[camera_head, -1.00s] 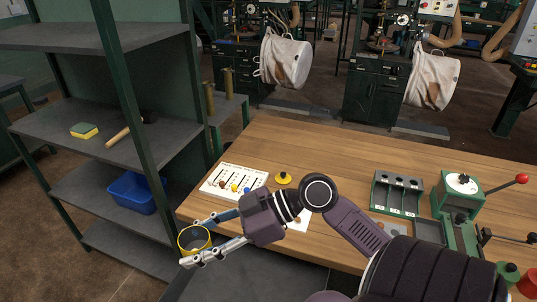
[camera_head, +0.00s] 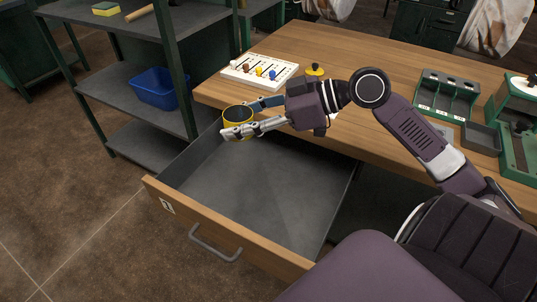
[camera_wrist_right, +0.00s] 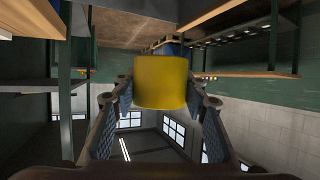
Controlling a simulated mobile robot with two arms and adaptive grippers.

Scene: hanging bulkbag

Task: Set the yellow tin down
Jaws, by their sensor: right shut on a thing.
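The yellow tin (camera_head: 238,124) is a short open cylinder with a dark inside. My right gripper (camera_head: 247,120) is shut on it, one finger on each side, and holds it near the back left corner of the open drawer (camera_head: 215,243), by the table's left edge. In the right wrist view the tin (camera_wrist_right: 161,82) sits between both fingers (camera_wrist_right: 161,98). Whether the tin touches anything beneath it cannot be told. My left gripper is not in view.
The wooden table (camera_head: 385,82) carries a white slotted board (camera_head: 258,71), a yellow disc with a black knob (camera_head: 314,70) and a green rack (camera_head: 445,96). The drawer looks empty. A shelf (camera_head: 120,75) at left holds a blue bin (camera_head: 160,88).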

